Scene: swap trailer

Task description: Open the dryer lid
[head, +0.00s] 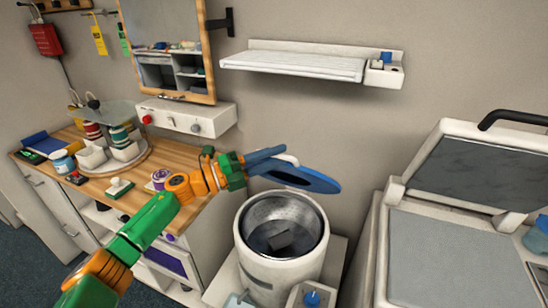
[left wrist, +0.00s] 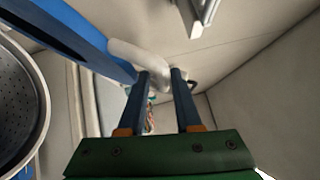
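The dryer (head: 262,272) is a white cylinder with a metal drum; its mouth is uncovered and a dark piece lies inside. Its blue lid (head: 315,183) is raised and tilted above the back of the drum. In the left wrist view the lid (left wrist: 75,35) fills the upper left, with a white handle (left wrist: 128,55) on it. My left gripper (head: 265,160) is at the lid's left side. In the left wrist view its fingers (left wrist: 163,78) are a little apart, with the white handle between their tips. My right gripper is not in view.
A white shelf (head: 290,64) hangs on the wall above the lid. A wooden counter (head: 135,187) with several items is at left. A white machine (head: 455,245) with a raised lid stands at right. A small box with a blue knob (head: 311,298) is in front of the dryer.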

